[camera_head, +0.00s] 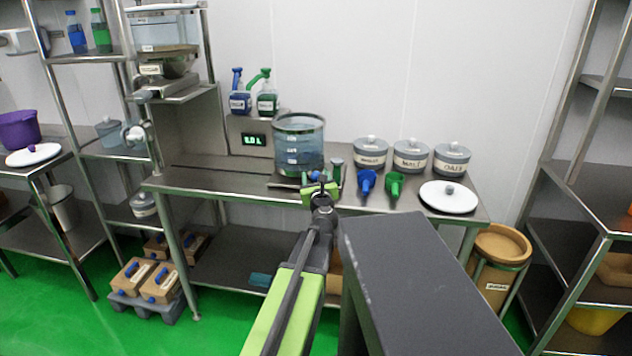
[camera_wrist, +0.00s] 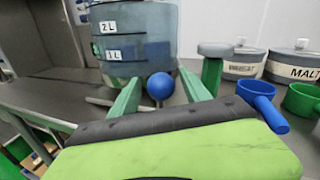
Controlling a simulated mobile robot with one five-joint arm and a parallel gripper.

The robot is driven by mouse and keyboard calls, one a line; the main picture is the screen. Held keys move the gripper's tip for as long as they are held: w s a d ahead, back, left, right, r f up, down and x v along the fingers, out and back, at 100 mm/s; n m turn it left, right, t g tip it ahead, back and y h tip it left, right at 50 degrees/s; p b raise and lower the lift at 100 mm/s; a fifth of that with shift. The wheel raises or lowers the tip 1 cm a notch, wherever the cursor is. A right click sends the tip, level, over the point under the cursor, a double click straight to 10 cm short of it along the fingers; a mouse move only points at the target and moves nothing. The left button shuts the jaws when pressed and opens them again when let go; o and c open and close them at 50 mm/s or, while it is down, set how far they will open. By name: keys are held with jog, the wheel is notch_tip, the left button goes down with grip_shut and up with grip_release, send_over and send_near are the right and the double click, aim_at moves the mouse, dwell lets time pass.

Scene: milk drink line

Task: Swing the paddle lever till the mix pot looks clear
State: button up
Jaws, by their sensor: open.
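The mix pot (camera_head: 300,148) is a see-through bluish cylinder with a dark rim, standing on the steel table. In the wrist view the pot (camera_wrist: 140,45) shows 1 L and 2 L labels; I cannot tell how mixed its content is. A blue ball knob (camera_wrist: 160,87), apparently the paddle lever's end, sits low at the pot's front. It is small in the head view (camera_head: 315,175). My gripper (camera_wrist: 158,77) is open, its two green fingers either side of the knob in the picture; contact cannot be told. It also shows in the head view (camera_head: 321,190).
A green post with a grey cap (camera_wrist: 213,70) stands right of the fingers. Blue (camera_head: 366,181) and green (camera_head: 394,186) scoops, lidded jars (camera_head: 411,155) and a white lid (camera_head: 448,197) lie to the right. The table's left part is clear.

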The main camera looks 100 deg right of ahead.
aim_at(316, 179)
jog(key=a, duration=0.7)
jog(key=shift+w+a, duration=0.15)
jog(key=shift+a, duration=0.1)
